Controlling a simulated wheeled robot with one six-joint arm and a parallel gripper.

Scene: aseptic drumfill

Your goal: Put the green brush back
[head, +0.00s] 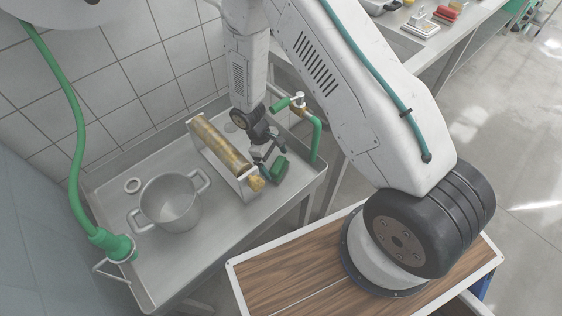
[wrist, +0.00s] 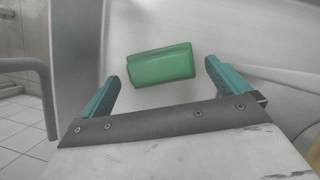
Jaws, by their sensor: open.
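The green brush (head: 279,168) shows as a green block in the steel sink tray, just right of a rack. In the wrist view the green brush (wrist: 160,65) lies on pale metal, ahead of my gripper and roughly centred between its fingers. My gripper (head: 265,161) reaches down into the tray close to the brush. In the wrist view my gripper (wrist: 162,80) is open, with teal fingers apart on either side and nothing held. I cannot tell how far above the metal the fingertips are.
The rack holding a tan roller (head: 219,146) stands close left of my gripper. A green pipe (head: 317,138) stands at the right. The tray's front is clear.

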